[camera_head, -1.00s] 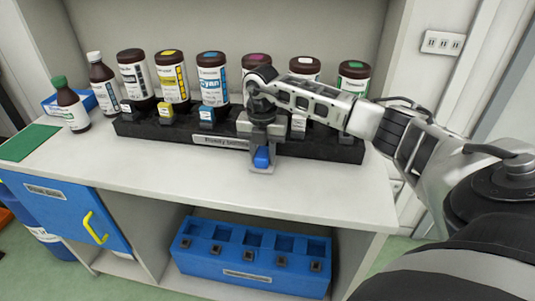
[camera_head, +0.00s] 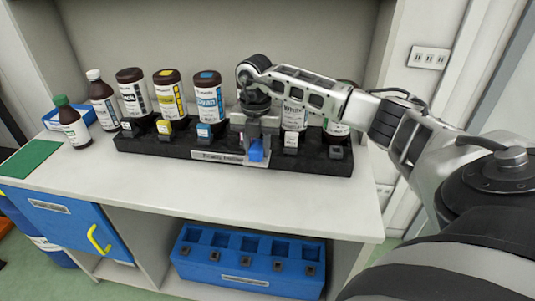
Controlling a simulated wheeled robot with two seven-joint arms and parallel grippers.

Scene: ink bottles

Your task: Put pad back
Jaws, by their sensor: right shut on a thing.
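My right gripper (camera_head: 257,146) reaches in from the right and points down at the front of the black bottle rack (camera_head: 168,147). It is shut on a small blue piece (camera_head: 257,152), which shows between its fingers. The gripper is in front of the rack's middle, close to its label strip, and hides part of the rack and a bottle behind. I cannot tell whether the blue piece touches the rack. A flat green pad (camera_head: 29,158) lies at the left end of the counter. My left gripper is not in view.
Brown bottles with coloured labels, such as the cyan one (camera_head: 208,100), stand in the rack. A blue slotted holder (camera_head: 247,262) sits on the shelf below. The front counter (camera_head: 200,185) is clear.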

